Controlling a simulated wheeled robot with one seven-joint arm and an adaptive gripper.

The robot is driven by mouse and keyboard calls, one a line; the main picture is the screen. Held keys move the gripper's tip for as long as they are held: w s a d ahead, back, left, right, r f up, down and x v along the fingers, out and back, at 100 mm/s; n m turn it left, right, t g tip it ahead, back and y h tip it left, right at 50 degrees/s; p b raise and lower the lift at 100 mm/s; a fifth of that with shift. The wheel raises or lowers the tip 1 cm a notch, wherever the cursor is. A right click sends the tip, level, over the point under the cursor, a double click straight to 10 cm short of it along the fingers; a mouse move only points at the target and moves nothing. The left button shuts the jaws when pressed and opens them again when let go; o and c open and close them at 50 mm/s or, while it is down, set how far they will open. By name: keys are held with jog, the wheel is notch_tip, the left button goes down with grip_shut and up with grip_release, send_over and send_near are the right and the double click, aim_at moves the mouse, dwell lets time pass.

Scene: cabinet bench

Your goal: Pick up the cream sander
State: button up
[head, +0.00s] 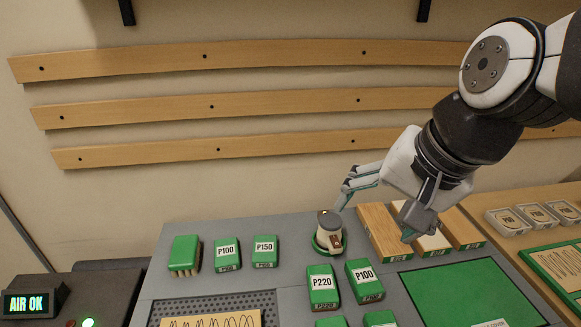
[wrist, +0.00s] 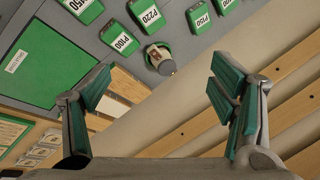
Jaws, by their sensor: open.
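The cream sander (head: 329,230) stands upright on the grey bench in the head view, with a cream body, a dark top and a green base. It also shows in the wrist view (wrist: 161,62), at the upper middle between my fingers but beyond them. My gripper (head: 373,222) is open and empty. In the head view it hangs above and to the right of the sander, its left finger near the sander's top. In the wrist view the open fingers of my gripper (wrist: 160,85) frame bench and wall. Nothing touches the sander that I can make out.
Green P100 (head: 227,253) and P150 (head: 265,251) blocks and a green brush (head: 185,255) stand left of the sander. P220 (head: 322,287) and another P100 (head: 364,281) stand in front.

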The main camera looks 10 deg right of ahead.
jog(key=w+f+m, duration=0.5)
jog(key=w+m, duration=0.6)
jog(key=m, duration=0.1)
jog(key=m+h, duration=0.1)
jog(key=m, duration=1.4)
send_near(331, 220)
jog(key=b+x, duration=0.5)
jog(key=x, duration=0.7)
jog(key=shift+s+f, duration=0.1)
grip_shut()
jog(key=shift+r, duration=0.2)
